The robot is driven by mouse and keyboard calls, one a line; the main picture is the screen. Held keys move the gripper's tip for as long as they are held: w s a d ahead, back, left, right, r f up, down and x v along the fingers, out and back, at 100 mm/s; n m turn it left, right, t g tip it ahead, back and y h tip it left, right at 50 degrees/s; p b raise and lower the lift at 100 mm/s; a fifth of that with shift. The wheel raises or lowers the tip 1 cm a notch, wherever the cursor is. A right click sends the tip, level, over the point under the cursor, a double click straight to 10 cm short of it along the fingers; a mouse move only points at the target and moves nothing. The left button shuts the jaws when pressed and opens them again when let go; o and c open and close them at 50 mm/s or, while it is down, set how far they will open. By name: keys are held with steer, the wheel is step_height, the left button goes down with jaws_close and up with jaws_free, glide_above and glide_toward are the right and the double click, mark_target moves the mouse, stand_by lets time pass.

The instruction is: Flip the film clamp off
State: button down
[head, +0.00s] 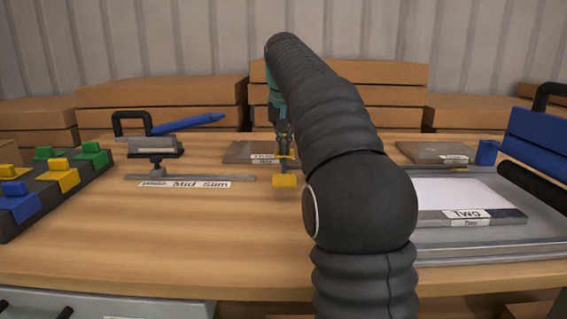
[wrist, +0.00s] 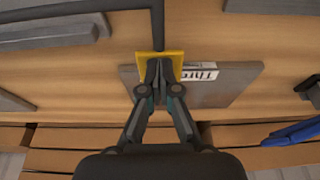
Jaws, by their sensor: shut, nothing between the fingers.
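My gripper (head: 283,143) points down near the middle of the table, and my arm covers much of the view. In the wrist view my gripper (wrist: 159,72) has its fingers together, with nothing between them. Its tips overlap a yellow plate (wrist: 173,60), whose contact with them I cannot tell. A thin dark bar (wrist: 158,25) runs up from this plate. In the head view a yellow plate (head: 284,181) shows just below the gripper. I cannot tell for sure which part is the film clamp.
A grey plate labelled Three (wrist: 228,82) lies beside the gripper. At right stands a grey tray device (head: 480,246) with a plate labelled Two and a blue panel (head: 538,140).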

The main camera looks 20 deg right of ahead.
steer(key=shift+f+b, duration=0.3)
steer(key=shift+f, duration=0.25)
step_height(320, 180, up, 5)
steer(key=p, duration=0.5)
steer(key=shift+p, duration=0.3)
steer(key=shift+r, duration=1)
steer(key=shift+a, duration=0.15)
